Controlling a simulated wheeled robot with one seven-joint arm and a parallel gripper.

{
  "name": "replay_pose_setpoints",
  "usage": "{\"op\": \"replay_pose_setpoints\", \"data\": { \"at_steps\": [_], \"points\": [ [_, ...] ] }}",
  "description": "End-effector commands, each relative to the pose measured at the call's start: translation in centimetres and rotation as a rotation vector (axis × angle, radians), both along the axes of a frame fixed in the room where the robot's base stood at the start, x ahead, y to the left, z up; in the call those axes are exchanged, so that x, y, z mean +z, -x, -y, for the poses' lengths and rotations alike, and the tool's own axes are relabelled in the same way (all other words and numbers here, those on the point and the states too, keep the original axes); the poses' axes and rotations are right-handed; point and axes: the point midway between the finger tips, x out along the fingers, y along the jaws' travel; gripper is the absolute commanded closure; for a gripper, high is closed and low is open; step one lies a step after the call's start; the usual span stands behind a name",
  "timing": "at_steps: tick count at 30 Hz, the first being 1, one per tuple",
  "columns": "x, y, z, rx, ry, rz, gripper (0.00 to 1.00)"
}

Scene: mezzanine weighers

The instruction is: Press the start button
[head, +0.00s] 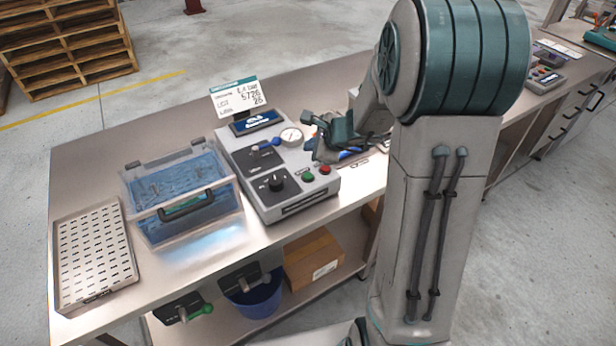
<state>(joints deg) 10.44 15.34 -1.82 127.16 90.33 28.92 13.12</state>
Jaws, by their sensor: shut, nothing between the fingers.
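A grey control box (262,203) stands on the metal bench. Its front right corner carries a green button (308,177) and a red button (325,169); no label on either can be read from here, so I cannot tell by text which is start. Both buttons look free, with nothing on them. My gripper (318,142) is shut and empty, above the box's right side, behind the two buttons in the picture. It appears apart from the green button. Its fingertips are small and partly hidden, and my arm covers the bench to the right.
A clear tank of blue liquid (180,200) and a perforated tray (95,256) stand left. A cardboard box (314,259) sits on the lower shelf.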

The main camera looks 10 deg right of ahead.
Motion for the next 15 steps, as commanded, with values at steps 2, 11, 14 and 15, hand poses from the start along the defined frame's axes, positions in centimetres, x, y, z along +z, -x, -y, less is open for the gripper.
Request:
{"op": "replay_pose_setpoints", "data": {
  "at_steps": [2, 11, 14, 15],
  "points": [
    [-1.4, 0.0, 0.0, 0.0, -0.001, -0.001, 1.0],
    [-5.8, 0.0, 0.0, 0.001, 0.0, -0.001, 1.0],
    [-6.7, 0.0, 0.0, 0.001, 0.001, 0.0, 1.0],
    [-7.1, 0.0, 0.0, 0.001, 0.001, 0.0, 1.0]
  ]
}}
